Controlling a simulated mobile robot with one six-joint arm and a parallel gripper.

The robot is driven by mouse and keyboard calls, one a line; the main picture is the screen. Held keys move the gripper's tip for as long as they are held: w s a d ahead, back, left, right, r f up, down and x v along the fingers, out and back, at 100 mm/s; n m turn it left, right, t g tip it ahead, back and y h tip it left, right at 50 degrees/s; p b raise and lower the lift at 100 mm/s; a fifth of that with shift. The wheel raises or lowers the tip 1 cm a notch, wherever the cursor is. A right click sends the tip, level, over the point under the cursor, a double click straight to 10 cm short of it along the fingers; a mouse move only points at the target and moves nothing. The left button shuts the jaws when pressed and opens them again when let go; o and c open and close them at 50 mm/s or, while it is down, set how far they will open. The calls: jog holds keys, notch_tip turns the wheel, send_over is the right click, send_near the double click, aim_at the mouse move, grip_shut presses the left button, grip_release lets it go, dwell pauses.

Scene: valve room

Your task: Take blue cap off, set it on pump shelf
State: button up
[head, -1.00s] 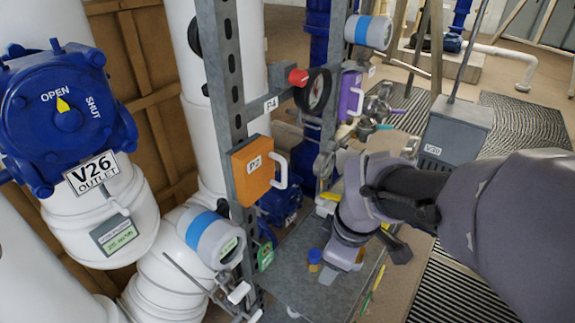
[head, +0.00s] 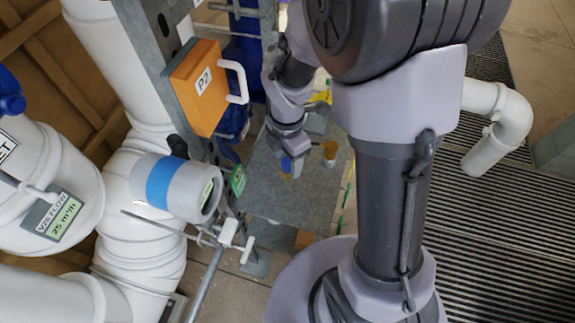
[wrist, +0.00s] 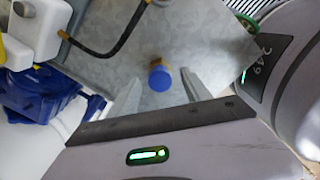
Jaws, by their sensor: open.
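The blue cap (wrist: 159,78) sits on a small amber-brass body (wrist: 157,62) on the grey shelf (wrist: 215,55). In the head view the blue cap (head: 286,164) shows small, partly hidden by my gripper (head: 291,152). In the wrist view my gripper (wrist: 160,90) is open, one pale finger on each side of the cap in the picture. I see no contact, and cannot tell how far above the cap the fingertips are. The grey shelf (head: 270,198) has bare surface in front of the cap.
An orange P2 box (head: 197,88) and a blue-banded pipe gauge (head: 175,187) stand left of my arm. A brownish cylinder (head: 330,152) is right of the cap. A white container (wrist: 38,28) with a black hose (wrist: 118,40) and blue machinery (wrist: 38,92) are at left in the wrist view.

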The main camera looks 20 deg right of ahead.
aim_at(287, 162)
jog(key=shift+r, duration=0.15)
grip_shut()
jog(key=shift+r, duration=0.2)
notch_tip(287, 162, up, 3)
jog(key=shift+r+p, duration=0.2)
jog(key=shift+p, duration=1)
jog(key=s+d+b, duration=0.2)
jog(key=s+b, duration=0.1)
jog(key=s, duration=0.4)
jog(key=s+d+r+b, duration=0.1)
jog(key=s+b, duration=0.3)
jog(key=s, duration=0.4)
jog(key=shift+s+d+r, duration=0.15)
jog(key=shift+s+d, duration=0.1)
jog(key=shift+d, duration=0.4)
